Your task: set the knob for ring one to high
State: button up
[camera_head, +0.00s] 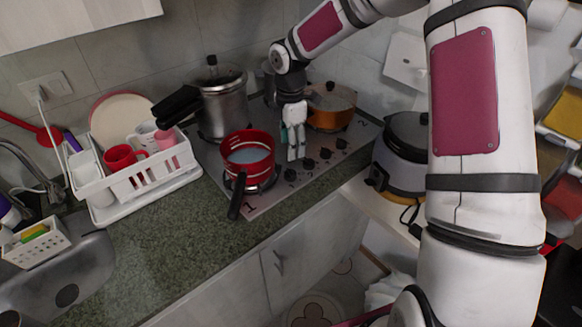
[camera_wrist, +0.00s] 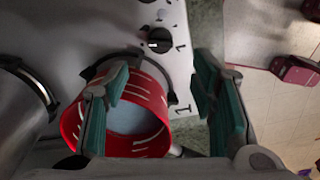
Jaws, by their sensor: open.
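The stove's front strip carries a row of several black knobs. The knob nearest the red pot (camera_head: 290,174) is the leftmost in the head view. In the wrist view a black knob (camera_wrist: 158,40) with a pale pointer mark sits beside a printed 1, beyond my fingertips. The red pot (camera_head: 247,157) stands on the front-left ring, beside a larger printed 1. My gripper (camera_head: 293,142) hangs above the stove behind the knob row, fingers pointing down. In the wrist view my gripper (camera_wrist: 163,75) is open and empty, its fingers spread across the view of the pot. No finger visibly touches the knob.
A steel pressure cooker (camera_head: 222,104) stands at the back left and an orange pot (camera_head: 330,106) at the back right. A rice cooker (camera_head: 402,150) stands right. The counter (camera_head: 170,230) in front is clear.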

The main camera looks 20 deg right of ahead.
aim_at(290, 171)
notch_tip(290, 171, down, 10)
jog(key=shift+r+p, duration=0.2)
jog(key=shift+p, duration=0.4)
jog(key=c, duration=1.2)
